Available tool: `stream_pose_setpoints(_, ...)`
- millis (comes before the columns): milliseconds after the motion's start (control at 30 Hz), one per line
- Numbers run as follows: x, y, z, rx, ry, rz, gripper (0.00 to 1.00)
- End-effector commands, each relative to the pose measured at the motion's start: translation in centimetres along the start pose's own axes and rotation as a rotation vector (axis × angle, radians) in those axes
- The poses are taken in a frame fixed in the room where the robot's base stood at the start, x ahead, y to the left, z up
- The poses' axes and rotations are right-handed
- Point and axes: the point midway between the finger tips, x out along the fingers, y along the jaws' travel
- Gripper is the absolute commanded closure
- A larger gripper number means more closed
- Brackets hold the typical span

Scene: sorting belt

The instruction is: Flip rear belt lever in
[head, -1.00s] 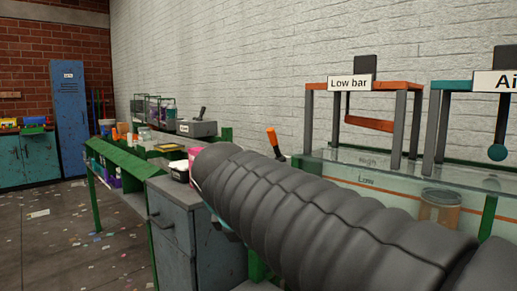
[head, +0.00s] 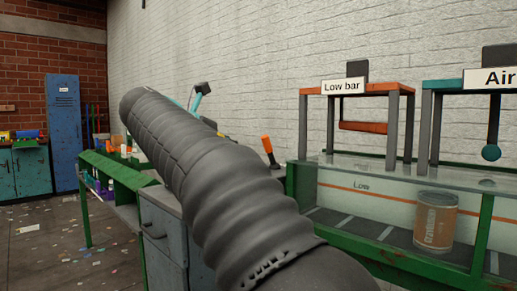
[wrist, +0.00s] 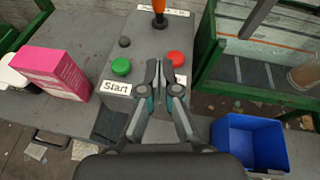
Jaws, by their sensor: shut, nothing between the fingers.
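An orange-handled lever (head: 268,150) stands tilted beside the belt at centre in the head view. In the wrist view its orange handle (wrist: 159,8) is cut by the top edge, on a grey control box (wrist: 150,45). The box carries a green button (wrist: 121,66), a red button (wrist: 176,58), a small dark knob and a "Start" label. The label near the lever is unreadable, so I cannot tell whether this is the rear belt lever. My gripper (wrist: 158,66) is shut and empty, over the box's near side, apart from the lever in the picture.
A pink box (wrist: 50,70) lies left of the control box, and a blue bin (wrist: 248,140) lies to the right. The "Low bar" gate (head: 350,89) and a large can (head: 435,222) are at the belt on the right. My arm hides part of the bench.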

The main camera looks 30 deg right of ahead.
Motion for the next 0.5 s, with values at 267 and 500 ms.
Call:
stream_pose_setpoints(267, 1.5, -0.1, -0.2, 0.002, 0.002, -0.002, 1.00)
stream_pose_setpoints(500, 5.7, -0.1, -0.3, 0.002, 0.002, -0.003, 1.00)
